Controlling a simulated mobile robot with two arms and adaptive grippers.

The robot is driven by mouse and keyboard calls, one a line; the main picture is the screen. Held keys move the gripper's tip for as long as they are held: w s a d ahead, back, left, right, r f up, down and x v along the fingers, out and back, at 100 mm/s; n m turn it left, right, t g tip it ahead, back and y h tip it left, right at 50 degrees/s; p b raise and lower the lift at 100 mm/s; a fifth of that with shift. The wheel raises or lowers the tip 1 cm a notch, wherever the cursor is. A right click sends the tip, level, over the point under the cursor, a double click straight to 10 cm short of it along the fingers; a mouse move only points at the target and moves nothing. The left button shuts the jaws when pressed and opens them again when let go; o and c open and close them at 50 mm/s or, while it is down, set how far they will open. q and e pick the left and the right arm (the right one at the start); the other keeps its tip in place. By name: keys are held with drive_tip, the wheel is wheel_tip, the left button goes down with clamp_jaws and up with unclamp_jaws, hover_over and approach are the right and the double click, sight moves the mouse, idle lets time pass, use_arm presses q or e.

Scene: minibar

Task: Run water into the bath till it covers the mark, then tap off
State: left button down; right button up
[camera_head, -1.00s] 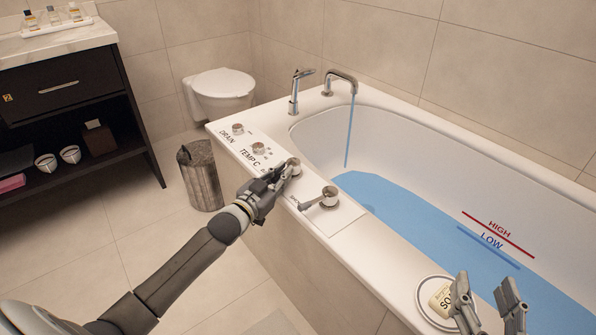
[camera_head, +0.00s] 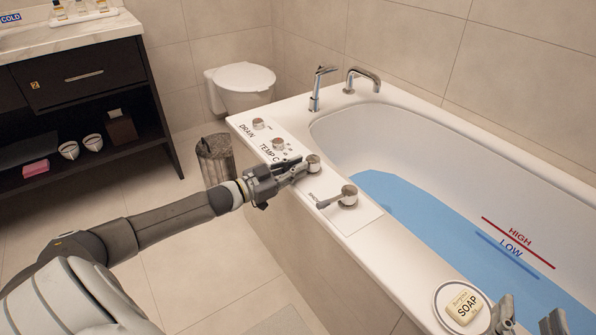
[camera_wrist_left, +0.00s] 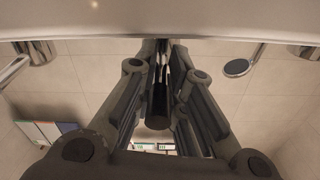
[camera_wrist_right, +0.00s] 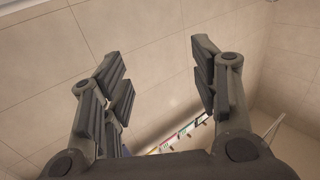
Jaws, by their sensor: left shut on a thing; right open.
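The white bath (camera_head: 330,118) holds blue water (camera_head: 420,215) up to about the blue LOW line (camera_head: 492,244). The red HIGH line (camera_head: 500,230) is on the wall above the water. No stream falls from the spout (camera_head: 362,78). My left gripper (camera_head: 296,174) is at the third knob (camera_head: 313,163) of the rim panel. In the left wrist view it is shut on a shiny dark lever (camera_wrist_left: 160,90). Another lever knob (camera_head: 348,195) is beside it. My right gripper (camera_head: 530,325) is open and empty, partly cut off at the bottom right.
Soap (camera_head: 464,307) lies in a round dish on the near rim. DRAIN (camera_head: 258,124) and TEMP (camera_head: 278,144) knobs and a hand shower (camera_head: 316,88) are farther along. A bin (camera_head: 215,158), toilet (camera_head: 240,88) and dark cabinet (camera_head: 80,88) stand left. Floor between is clear.

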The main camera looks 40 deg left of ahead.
use_arm(q)
drive_tip(key=shift+r+h, duration=0.15)
drive_tip(key=shift+h, duration=0.25)
use_arm(e)
drive_tip(key=shift+a+r+t+y, duration=0.15)
drive_tip(key=shift+r+t+y, duration=0.25)
drive_tip(key=shift+r, duration=0.6)
use_arm(q)
drive_tip(key=shift+w, duration=0.1)
drive_tip(key=c, duration=1.5)
unclamp_jaws()
drive_tip(key=shift+o, duration=0.2)
drive_tip(key=shift+s+a, duration=0.2)
drive_tip(key=shift+s, duration=0.25)
drive_tip(key=v, duration=1.1)
drive_tip(key=shift+r, duration=0.15)
